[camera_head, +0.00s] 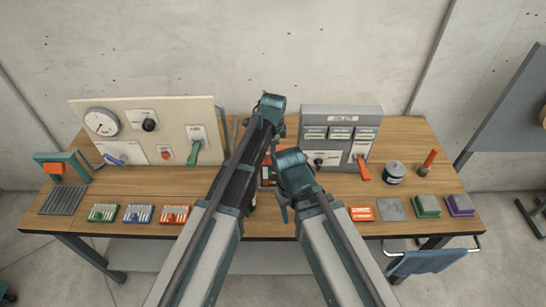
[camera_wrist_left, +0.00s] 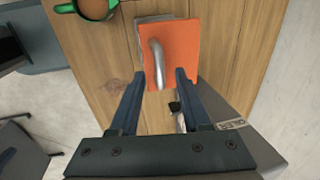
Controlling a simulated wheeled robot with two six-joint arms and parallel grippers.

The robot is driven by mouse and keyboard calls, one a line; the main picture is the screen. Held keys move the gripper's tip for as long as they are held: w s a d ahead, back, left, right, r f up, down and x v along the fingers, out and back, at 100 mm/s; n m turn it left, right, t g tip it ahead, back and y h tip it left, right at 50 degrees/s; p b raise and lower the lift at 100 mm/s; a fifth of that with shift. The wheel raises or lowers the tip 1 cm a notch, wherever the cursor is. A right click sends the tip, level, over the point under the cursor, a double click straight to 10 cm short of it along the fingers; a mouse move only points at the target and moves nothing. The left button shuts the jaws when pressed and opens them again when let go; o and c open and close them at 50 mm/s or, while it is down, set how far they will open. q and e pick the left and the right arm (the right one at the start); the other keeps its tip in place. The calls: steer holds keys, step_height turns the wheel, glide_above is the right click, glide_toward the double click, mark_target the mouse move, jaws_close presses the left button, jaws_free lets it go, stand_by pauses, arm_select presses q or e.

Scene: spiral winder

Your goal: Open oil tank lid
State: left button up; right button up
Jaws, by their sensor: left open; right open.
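In the left wrist view an orange square lid (camera_wrist_left: 178,45) with a curved grey metal handle (camera_wrist_left: 158,58) lies over a grey body on the wooden bench. My left gripper (camera_wrist_left: 160,74) is open and empty, its two fingers on either side of the handle's near end. I cannot tell the height gap between them. In the head view only a bit of orange (camera_head: 278,150) shows between my arms; they hide the rest of the tank. My right gripper (camera_head: 284,212) is open, low over the middle of the bench, with its fingers partly hidden.
A green-rimmed round container (camera_wrist_left: 92,8) sits beside the lid. A gauge panel (camera_head: 150,128) stands left and a grey control box (camera_head: 340,130) right. Small coloured blocks line the front edge. A blue-and-white can (camera_head: 394,172) stands right. A wall is behind the bench.

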arm_select(q)
steer(key=shift+w+f, duration=0.1)
steer(key=shift+f, duration=0.5)
steer(key=shift+r, duration=0.1)
steer(key=shift+c, duration=0.2)
jaws_close()
stand_by(0.8)
